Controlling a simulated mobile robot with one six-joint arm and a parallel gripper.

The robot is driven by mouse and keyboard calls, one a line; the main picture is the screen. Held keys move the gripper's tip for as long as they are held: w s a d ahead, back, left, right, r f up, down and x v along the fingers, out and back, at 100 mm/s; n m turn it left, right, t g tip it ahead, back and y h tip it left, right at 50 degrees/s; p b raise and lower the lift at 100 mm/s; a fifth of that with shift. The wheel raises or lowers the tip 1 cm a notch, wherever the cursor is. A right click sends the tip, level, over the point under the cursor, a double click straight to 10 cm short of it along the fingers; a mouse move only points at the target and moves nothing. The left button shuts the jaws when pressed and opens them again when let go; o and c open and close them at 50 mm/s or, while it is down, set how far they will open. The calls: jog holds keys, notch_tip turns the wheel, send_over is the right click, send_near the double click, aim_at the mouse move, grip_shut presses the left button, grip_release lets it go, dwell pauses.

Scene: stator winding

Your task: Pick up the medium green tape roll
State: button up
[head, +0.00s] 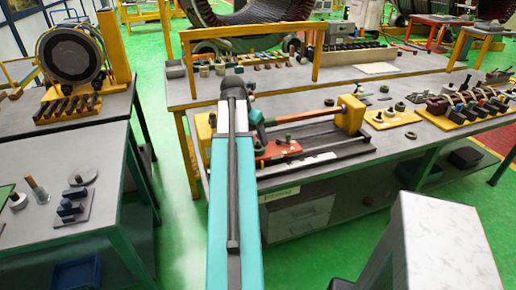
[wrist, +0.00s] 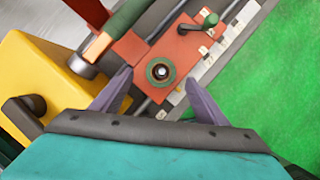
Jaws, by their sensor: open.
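A green ring (wrist: 160,71) with a dark centre and a pale bolt head sits on a red-orange carriage (wrist: 132,48) in the wrist view. It looks like the green tape roll, but I cannot tell its size class. My gripper (wrist: 161,82) is open, with its two purple-grey fingers apart on either side of the ring in the picture. I cannot tell the height gap between them, and nothing is held. In the head view the red carriage (head: 279,149) shows on the bench machine. My teal arm hides part of that bench, and my fingers are not visible there.
The grey bench (head: 400,138) holds several yellow racks of parts. Green floor (wrist: 282,85) is clear at right.

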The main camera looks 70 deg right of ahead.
aim_at(257, 144)
jog(key=shift+p+x, duration=0.9)
jog(key=shift+x, duration=1.7)
jog(key=shift+a, duration=0.1)
jog(key=c, duration=1.2)
